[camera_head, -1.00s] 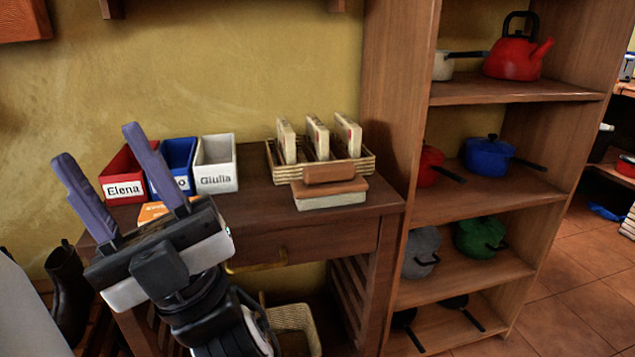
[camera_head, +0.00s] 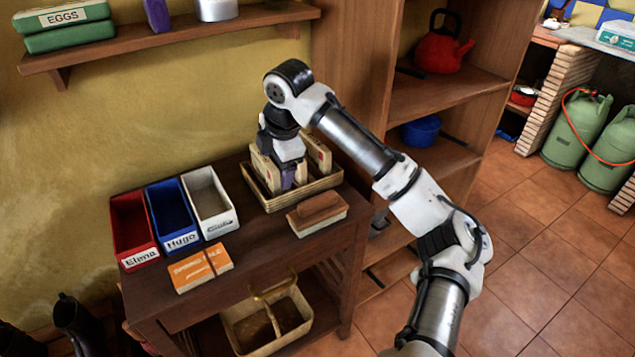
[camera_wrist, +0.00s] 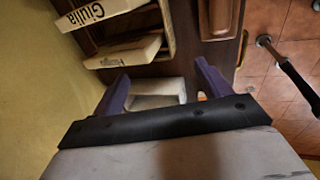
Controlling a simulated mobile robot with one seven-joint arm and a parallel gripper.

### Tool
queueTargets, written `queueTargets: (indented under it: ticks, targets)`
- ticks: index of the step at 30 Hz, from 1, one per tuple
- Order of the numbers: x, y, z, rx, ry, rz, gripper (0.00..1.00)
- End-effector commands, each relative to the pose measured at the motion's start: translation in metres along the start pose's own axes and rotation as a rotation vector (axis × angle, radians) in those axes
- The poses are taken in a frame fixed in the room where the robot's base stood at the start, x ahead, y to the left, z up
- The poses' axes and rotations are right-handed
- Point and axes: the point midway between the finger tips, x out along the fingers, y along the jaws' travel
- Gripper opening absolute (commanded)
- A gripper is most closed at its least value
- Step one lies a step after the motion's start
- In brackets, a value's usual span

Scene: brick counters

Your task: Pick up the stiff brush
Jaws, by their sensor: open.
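The stiff brush (camera_head: 317,212), a pale block with a brown wooden back, lies on the dark wooden table in front of the wicker basket. It seems to show at the top edge of the wrist view (camera_wrist: 217,18). My gripper (camera_head: 288,180) is at the basket, behind and left of the brush, pointing down among the upright packets. Its purple fingers (camera_wrist: 161,85) are spread in the wrist view, with nothing held between them. The palm and arm hide part of the basket in the head view.
The wicker basket (camera_head: 331,181) holds several upright packets. Red (camera_head: 133,222), blue (camera_head: 170,208) and white (camera_head: 208,195) name bins stand to its left, with an orange packet (camera_head: 200,267) in front. A shelf unit (camera_head: 455,90) rises on the right.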

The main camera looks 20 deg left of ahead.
Motion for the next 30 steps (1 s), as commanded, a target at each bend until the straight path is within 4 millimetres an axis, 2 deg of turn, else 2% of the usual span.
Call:
queueTargets:
  ticks: [1,3,6,8,18,30]
  targets:
    - [-0.024,-0.012,0.025,0.003,-0.028,-0.089,0.76]
    - [-0.037,-0.03,0.046,-0.006,-0.042,-0.187,0.76]
    - [-0.048,-0.047,0.063,-0.014,-0.046,-0.271,0.76]
    - [-0.048,-0.052,0.067,-0.016,-0.045,-0.295,0.76]
    - [0.01,-0.072,0.07,-0.018,-0.044,-0.304,0.76]
    - [0.047,-0.082,0.068,-0.018,-0.045,-0.301,0.76]
